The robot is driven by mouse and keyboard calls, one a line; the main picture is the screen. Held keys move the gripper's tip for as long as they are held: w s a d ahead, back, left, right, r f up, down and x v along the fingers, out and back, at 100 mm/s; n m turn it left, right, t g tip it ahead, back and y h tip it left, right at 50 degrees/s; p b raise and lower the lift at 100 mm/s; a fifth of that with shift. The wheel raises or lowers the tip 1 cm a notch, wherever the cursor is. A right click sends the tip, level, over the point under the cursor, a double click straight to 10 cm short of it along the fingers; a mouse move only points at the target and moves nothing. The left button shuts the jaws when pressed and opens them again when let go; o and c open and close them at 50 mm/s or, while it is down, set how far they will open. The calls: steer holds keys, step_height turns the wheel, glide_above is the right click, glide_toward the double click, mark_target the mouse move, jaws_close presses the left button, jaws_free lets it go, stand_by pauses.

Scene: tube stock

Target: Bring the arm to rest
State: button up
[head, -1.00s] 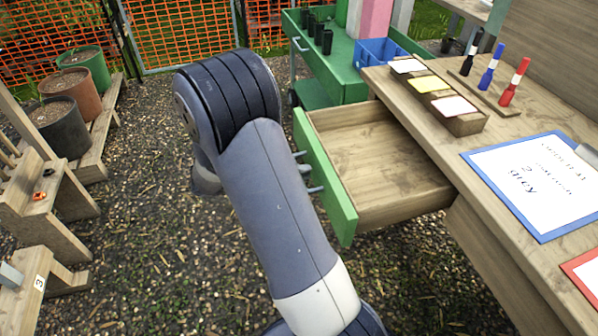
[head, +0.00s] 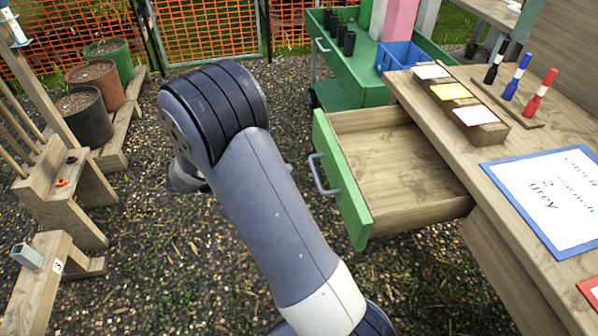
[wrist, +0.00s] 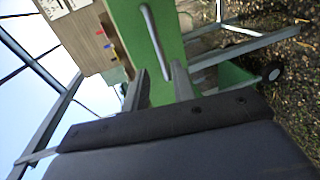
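My arm (head: 270,210) reaches up the middle of the head view and bends away at its elbow. My gripper is mostly hidden behind the arm there. In the wrist view my gripper (wrist: 158,75) has its two fingers apart with nothing held between them. The green drawer front (wrist: 125,22) and its grey handle (wrist: 155,38) lie beyond the fingertips, apart from them. In the head view the wooden drawer (head: 395,165) is pulled out and looks empty. Its handle (head: 322,175) stands clear just right of my arm.
The workbench (head: 545,130) at right carries a card holder (head: 462,105), coloured markers (head: 540,95) and a blue-edged sign (head: 550,195). A green cart (head: 352,65) with a blue bin (head: 400,57) stands behind. Wooden stands (head: 50,200) and pots (head: 80,118) line the left. Gravel between is free.

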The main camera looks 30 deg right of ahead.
steer(key=shift+v, duration=0.9)
steer(key=shift+d, duration=0.1)
steer(key=x, duration=1.1)
steer(key=shift+b, duration=0.35)
steer(key=shift+d, duration=0.1)
steer(key=shift+r, duration=0.1)
